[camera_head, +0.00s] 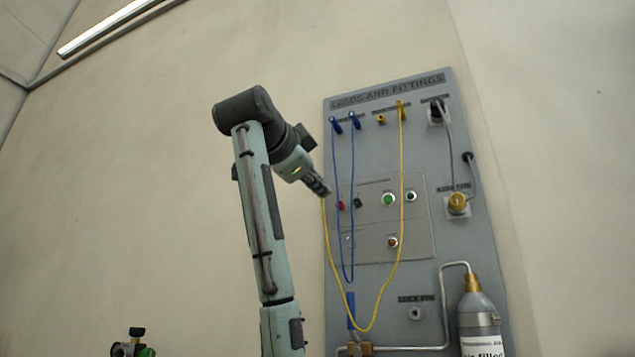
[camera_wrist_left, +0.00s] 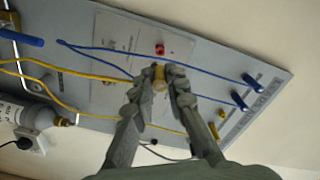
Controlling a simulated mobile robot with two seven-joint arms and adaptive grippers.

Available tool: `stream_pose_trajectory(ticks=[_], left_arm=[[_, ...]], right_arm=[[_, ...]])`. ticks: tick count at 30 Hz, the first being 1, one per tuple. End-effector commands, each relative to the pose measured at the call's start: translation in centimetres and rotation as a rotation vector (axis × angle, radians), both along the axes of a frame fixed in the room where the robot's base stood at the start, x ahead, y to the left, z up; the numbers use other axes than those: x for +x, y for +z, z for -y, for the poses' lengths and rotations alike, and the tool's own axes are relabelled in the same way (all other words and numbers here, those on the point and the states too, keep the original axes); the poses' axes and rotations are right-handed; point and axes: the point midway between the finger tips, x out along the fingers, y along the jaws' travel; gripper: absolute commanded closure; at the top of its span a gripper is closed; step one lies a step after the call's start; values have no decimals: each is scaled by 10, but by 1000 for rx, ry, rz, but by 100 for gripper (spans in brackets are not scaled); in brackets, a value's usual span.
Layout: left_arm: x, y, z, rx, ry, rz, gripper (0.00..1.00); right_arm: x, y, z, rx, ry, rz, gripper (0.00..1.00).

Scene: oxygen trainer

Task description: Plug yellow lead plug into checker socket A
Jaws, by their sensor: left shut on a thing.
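My left gripper (camera_head: 320,188) is in front of the left edge of the grey board. In the left wrist view my left gripper (camera_wrist_left: 160,82) is shut on the yellow lead plug (camera_wrist_left: 159,77). The yellow lead (camera_head: 402,170) hangs in a long loop from its other plug at the board's top up toward my gripper. A red socket (camera_head: 341,205) and a dark socket (camera_head: 358,202) sit on the checker panel (camera_head: 420,240). In the wrist view the red socket (camera_wrist_left: 160,48) shows just beyond the held plug, apparently apart from it. The socket labels are too small to read.
A blue lead (camera_head: 337,180) hangs in a loop beside the yellow one. A green button (camera_head: 388,199) is right of the sockets. A grey cylinder (camera_head: 480,318) and metal pipe (camera_head: 443,290) are lower right. The wall left of my arm is bare.

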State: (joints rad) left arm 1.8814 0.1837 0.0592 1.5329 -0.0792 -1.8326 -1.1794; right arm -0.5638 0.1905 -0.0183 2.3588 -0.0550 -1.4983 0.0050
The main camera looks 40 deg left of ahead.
Motion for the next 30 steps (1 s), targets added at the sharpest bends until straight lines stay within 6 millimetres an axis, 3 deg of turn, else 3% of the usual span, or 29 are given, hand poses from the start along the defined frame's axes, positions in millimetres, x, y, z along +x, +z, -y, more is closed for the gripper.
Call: stream_pose_trajectory(ticks=[5,18,30], left_arm=[[10,1,-3,1,3,-2,100],[49,1,-12,1,3,-1,100],[58,0,-14,1,1,1,100]], right_arm=[[1,-4,0,1,1,-4,0],[10,-40,-1,21,5,-21,0],[12,-52,-1,27,6,-25,0]])
